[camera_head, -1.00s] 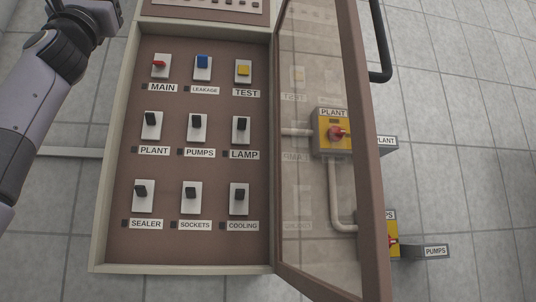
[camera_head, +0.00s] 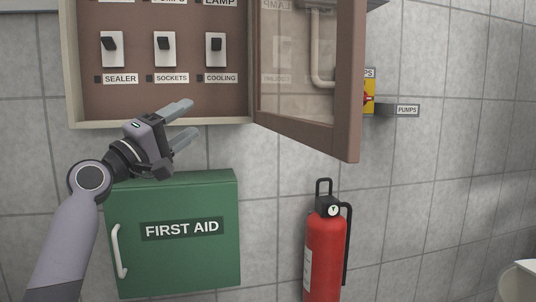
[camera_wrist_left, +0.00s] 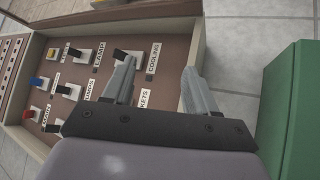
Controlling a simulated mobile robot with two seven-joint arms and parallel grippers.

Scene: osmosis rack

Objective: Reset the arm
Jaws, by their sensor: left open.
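My left gripper (camera_head: 182,124) is open and empty, in front of the lower edge of the wall panel box (camera_head: 160,124) and above the green first aid box. Its two fingers also show in the left wrist view (camera_wrist_left: 158,88), pointing toward the panel. In the head view the bottom row of black switches shows: SEALER (camera_head: 112,48), SOCKETS (camera_head: 165,48) and COOLING (camera_head: 215,48). The upper rows are cut off there but partly show in the left wrist view, with a blue switch (camera_wrist_left: 39,82) among them. My right gripper is not in view.
The panel's glazed door (camera_head: 345,110) stands open to the right. A green first aid box (camera_head: 190,265) hangs below the panel. A red fire extinguisher (camera_head: 325,255) hangs to the right. A yellow PUMPS switch box (camera_head: 369,97) is on the wall behind the door.

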